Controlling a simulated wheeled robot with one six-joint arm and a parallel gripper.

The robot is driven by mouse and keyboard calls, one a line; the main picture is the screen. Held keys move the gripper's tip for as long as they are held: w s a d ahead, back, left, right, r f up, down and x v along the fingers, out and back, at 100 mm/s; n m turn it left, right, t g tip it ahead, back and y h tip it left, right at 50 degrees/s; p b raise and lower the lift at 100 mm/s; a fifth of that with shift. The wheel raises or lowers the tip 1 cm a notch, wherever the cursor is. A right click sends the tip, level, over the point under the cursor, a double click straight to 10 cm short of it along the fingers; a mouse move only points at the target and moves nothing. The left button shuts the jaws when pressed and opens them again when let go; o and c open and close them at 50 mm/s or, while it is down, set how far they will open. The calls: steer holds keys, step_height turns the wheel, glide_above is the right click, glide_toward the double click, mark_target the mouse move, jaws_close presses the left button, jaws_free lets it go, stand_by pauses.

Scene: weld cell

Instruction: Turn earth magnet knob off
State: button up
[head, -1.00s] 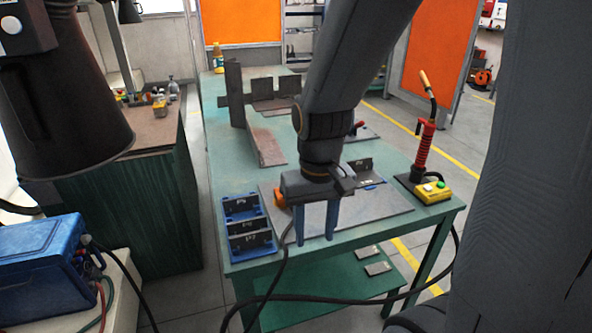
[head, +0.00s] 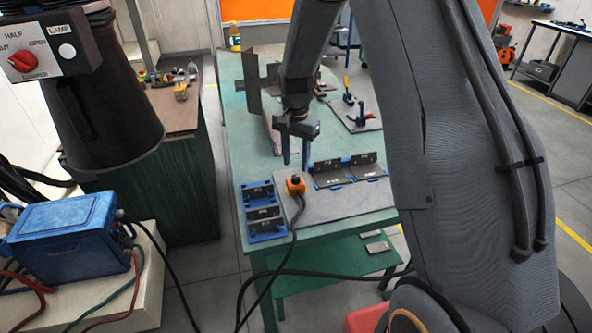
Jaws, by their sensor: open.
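The earth magnet (head: 295,187) is a small orange block with a dark knob on top. It sits on the left part of a grey plate on the green table, and a black cable runs from it over the front edge. My gripper (head: 295,165) has two blue fingers pointing down, spread apart with nothing between them. In the picture its fingertips are just above the knob, apart from it. I cannot tell the exact depth between them. The knob's turn position is too small to read.
Blue fixtures with dark plates stand left (head: 263,211) and right (head: 348,171) of the magnet. An upright steel piece (head: 253,83) and toggle clamps (head: 358,115) are farther back. A blue welding machine (head: 70,238) and a fume hood (head: 105,100) are at left. My arm hides the table's right side.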

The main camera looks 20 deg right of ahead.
mark_target(296, 176)
steer(key=shift+f+p, duration=0.75)
steer(key=shift+f, duration=1.95)
jaws_close()
